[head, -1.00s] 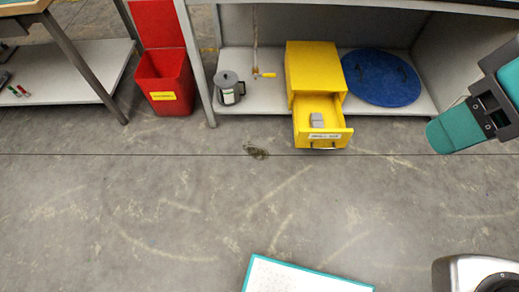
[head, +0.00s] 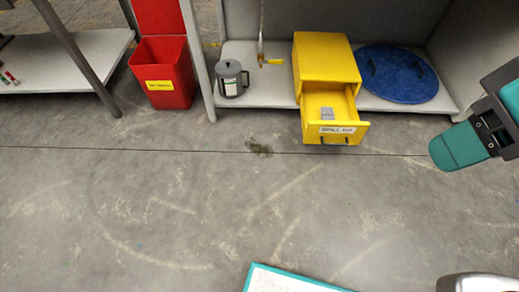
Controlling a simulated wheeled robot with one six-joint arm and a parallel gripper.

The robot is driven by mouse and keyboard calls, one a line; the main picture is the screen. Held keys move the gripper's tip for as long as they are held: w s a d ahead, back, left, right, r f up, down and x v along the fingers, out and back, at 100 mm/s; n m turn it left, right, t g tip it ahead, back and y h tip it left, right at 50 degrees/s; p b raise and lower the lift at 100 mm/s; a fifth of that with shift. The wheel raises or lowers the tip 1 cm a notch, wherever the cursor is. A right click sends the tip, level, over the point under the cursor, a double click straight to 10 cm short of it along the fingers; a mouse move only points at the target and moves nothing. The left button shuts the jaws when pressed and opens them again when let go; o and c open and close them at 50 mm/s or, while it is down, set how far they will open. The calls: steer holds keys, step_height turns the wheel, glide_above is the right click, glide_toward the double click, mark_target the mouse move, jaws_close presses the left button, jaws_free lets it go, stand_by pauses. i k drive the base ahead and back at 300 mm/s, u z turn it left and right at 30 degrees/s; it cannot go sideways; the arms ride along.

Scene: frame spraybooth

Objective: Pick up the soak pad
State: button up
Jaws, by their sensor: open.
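A small grey block-like piece, which looks like the soak pad (head: 327,113), lies inside the open drawer (head: 336,134) of a yellow cabinet (head: 326,62). The drawer front carries a white label and dark handle parts. My gripper (head: 484,128) is at the right edge of the view, with teal and black parts, partly cut off. It is open, with nothing seen in it, and is apart from the drawer and the pad, to their right.
The cabinet stands on a low grey shelf (head: 275,92) under a bench. A blue round lid (head: 398,75) is right of it, a grey can (head: 231,79) left. A red bin (head: 164,75) stands beside a bench leg. A dark wet-looking spot (head: 259,147) marks the otherwise open floor.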

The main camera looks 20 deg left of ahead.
mark_target(327, 114)
steer(key=z, duration=0.35)
steer(key=i, duration=1.3)
steer(key=u, duration=0.55)
steer(key=i, duration=0.55)
steer(key=u, duration=0.3)
